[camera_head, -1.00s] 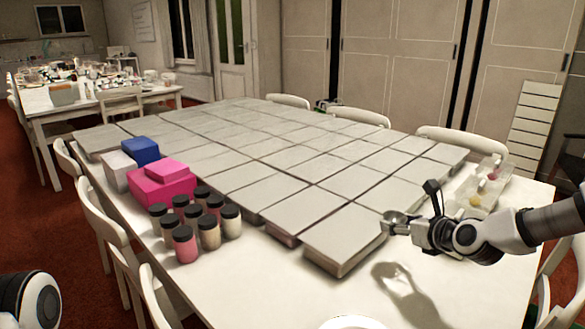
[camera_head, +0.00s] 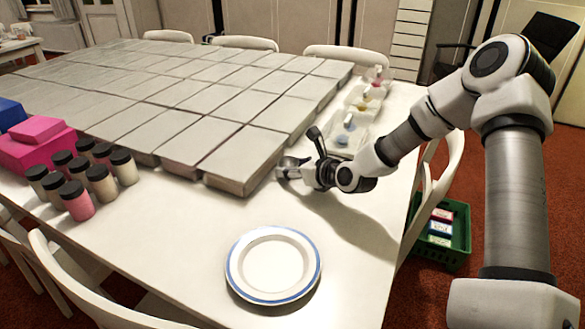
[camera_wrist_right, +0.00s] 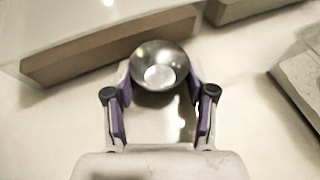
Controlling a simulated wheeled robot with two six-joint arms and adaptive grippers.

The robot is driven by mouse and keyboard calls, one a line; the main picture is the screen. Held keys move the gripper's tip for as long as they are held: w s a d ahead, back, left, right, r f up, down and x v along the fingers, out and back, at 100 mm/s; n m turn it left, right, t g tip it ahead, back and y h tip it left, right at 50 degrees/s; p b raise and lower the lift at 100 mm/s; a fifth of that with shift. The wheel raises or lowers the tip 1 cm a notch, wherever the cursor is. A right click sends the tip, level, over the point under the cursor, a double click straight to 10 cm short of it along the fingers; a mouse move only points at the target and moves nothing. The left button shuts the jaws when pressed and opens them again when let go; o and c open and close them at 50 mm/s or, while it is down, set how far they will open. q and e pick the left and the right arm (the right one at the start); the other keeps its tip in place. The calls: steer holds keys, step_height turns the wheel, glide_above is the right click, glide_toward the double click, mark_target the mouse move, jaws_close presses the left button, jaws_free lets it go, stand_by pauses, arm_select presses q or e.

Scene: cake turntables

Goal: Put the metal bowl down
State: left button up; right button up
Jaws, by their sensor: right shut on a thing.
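The metal bowl (camera_wrist_right: 159,66) is small, round and shiny. In the right wrist view it sits between the two purple-padded fingers of my right gripper (camera_wrist_right: 160,92), which is shut on it. In the head view the bowl (camera_head: 291,163) shows at the tip of my right gripper (camera_head: 298,172), beside the near right corner of the grey slabs. Whether the bowl touches the white table (camera_head: 200,240) is hard to tell. My left gripper is out of view.
A white plate with a blue rim (camera_head: 232,278) lies near the table's front. Grey slabs (camera_head: 245,155) cover the middle. Several black-lidded jars (camera_head: 75,200) and pink boxes (camera_head: 36,130) stand left. Clear trays (camera_head: 345,137) line the right side. The table around the plate is clear.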

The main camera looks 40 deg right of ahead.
steer(key=shift+f, duration=0.2)
steer(key=o, duration=1.2)
steer(key=shift+c, duration=0.2)
